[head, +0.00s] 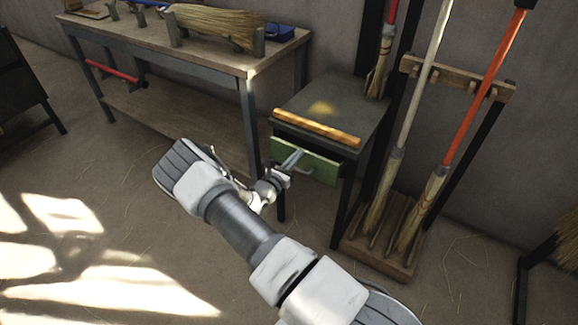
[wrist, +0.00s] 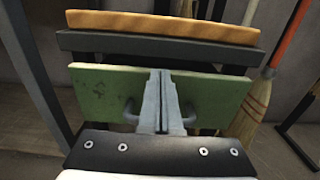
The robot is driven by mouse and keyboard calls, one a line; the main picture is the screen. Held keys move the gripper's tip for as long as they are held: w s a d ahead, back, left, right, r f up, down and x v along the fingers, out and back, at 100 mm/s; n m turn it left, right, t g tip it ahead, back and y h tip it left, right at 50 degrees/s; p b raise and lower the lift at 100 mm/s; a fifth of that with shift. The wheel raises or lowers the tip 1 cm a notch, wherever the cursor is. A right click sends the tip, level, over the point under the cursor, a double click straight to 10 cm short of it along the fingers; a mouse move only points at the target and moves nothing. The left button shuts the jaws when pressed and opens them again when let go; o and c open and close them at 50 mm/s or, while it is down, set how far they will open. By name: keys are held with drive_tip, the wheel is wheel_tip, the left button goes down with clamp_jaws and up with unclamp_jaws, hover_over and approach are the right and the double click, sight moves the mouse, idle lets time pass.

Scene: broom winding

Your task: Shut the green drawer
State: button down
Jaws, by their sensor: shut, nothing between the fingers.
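The green drawer (head: 316,167) is in the small dark side table (head: 349,106), under a top with a wooden strip along its front edge. In the wrist view the drawer front (wrist: 96,98) spans the middle, with a gap showing between it and the dark frame above, so it seems to stand out a little. Its handle (wrist: 131,113) is partly hidden behind my fingers. My gripper (head: 295,158) is shut and empty, its fingertips in front of the middle of the drawer front. I cannot tell whether they touch it.
A workbench (head: 185,54) with a bound broom head (head: 217,27) on it stands left of the side table. A broom rack (head: 378,241) with upright brooms stands close on the right. The floor in front is open, with scattered straw.

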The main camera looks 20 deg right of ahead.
drive_tip(key=shift+w+d, duration=0.3)
drive_tip(key=shift+d, duration=0.1)
